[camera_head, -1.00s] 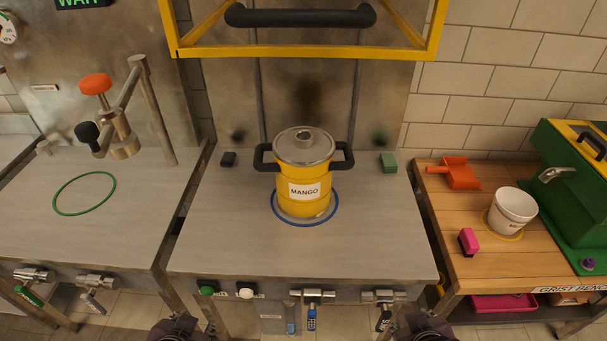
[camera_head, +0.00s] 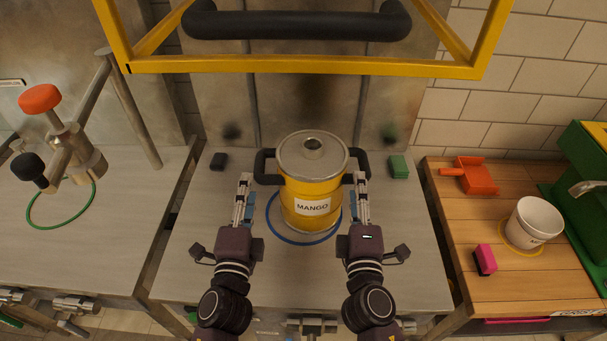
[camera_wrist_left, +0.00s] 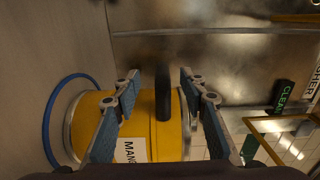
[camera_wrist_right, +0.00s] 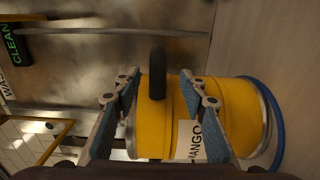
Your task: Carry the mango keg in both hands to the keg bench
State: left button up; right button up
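The mango keg (camera_head: 318,187) is a yellow pot with a steel lid, a white MANGO label and two black side handles. It stands upright within a blue ring (camera_head: 297,240) on the steel bench. My left gripper (camera_head: 245,188) is at its left handle (camera_head: 265,165), and my right gripper (camera_head: 361,188) is at its right handle (camera_head: 358,160). In the left wrist view the handle (camera_wrist_left: 163,85) lies between spread fingers, with gaps on both sides. The right wrist view likewise shows the handle (camera_wrist_right: 157,75) between spread fingers. I cannot tell how deep the handles sit between them.
A yellow frame with a black bar (camera_head: 300,26) hangs above and behind the keg. Small black (camera_head: 218,161) and green (camera_head: 398,166) blocks flank it. Left is a steel bench with a green ring (camera_head: 62,205); right, a wooden bench with a white bucket (camera_head: 533,222).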

aim_at(254, 168)
pick_arm(q)
jog(key=shift+d+r, duration=0.15)
jog(key=shift+d, duration=0.05)
pick_arm(e)
jog(key=shift+a+r, duration=0.1)
jog(key=shift+a, duration=0.05)
pick_arm(q)
jog(key=shift+w, duration=0.1)
pick_arm(e)
jog(key=shift+w, duration=0.1)
